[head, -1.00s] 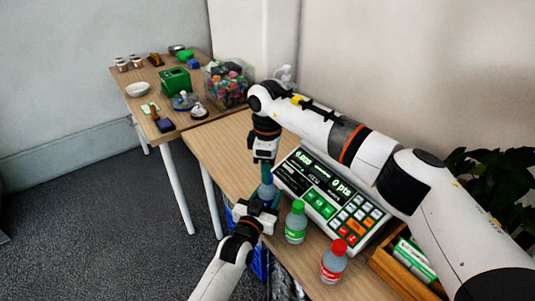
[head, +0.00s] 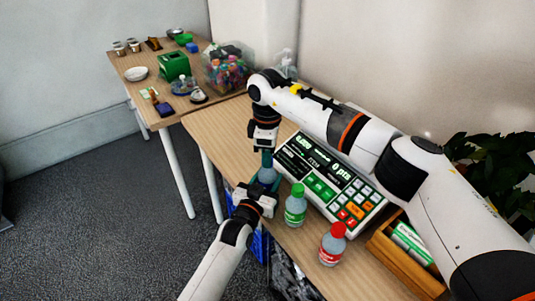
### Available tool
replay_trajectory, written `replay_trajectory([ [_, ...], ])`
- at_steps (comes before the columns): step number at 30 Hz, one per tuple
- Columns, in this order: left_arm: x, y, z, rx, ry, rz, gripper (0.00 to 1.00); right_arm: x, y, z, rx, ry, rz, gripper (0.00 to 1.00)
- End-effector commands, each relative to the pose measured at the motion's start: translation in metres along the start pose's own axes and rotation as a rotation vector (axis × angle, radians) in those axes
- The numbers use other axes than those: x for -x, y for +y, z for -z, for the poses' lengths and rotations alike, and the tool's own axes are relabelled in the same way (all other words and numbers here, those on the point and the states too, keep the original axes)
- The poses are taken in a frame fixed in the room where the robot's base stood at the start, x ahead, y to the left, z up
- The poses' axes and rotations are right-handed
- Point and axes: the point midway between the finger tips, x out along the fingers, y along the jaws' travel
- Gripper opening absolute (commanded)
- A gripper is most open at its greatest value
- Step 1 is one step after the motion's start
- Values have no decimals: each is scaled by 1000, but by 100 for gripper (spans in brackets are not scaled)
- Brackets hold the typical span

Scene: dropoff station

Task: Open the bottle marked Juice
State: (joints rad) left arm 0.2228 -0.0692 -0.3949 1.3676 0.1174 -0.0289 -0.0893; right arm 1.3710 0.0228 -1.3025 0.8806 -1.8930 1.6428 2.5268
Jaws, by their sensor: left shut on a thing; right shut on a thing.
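A bottle (head: 268,175) with a bluish body is held upright between my two grippers at the table's front edge. My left gripper (head: 259,194) comes from below and is shut on its body. My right gripper (head: 267,156) points down from above and is shut on its top, where teal shows between the fingers. Its label is hidden. A green-capped bottle (head: 295,207) and a red-capped bottle (head: 332,246) stand upright to the right. Their labels are too small to read.
A checkout-style scale (head: 325,183) with keys and a display stands behind the bottles. A wooden box (head: 405,260) with green-white packs is at the right. A far table (head: 150,88) holds small items and a clear bin (head: 229,68). A blue crate (head: 258,246) is below.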

Motion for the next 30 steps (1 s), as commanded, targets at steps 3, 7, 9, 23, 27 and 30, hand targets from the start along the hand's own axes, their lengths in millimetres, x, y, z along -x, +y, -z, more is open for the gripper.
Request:
replay_trajectory([
  [3, 0, 0, 1, 0, 2, 0, 0, 1, -1, 0, 135, 0, 2, 0],
  [7, 0, 0, 1, 0, 2, 0, 0, 1, -1, 0, 421, 1, 3, 0],
  [9, 0, 0, 1, 0, 2, 0, 0, 1, -1, 0, 587, 1, 1, 0],
  [23, 0, 0, 1, 0, 2, 0, 0, 2, -1, 0, 1675, 2, 1, 0],
  [27, 0, 0, 1, 0, 2, 1, 0, 2, -1, 0, 2005, 1, 0, 0],
  [30, 0, 0, 1, 0, 2, 1, 0, 2, 0, 0, 2241, 2, -2, 0],
])
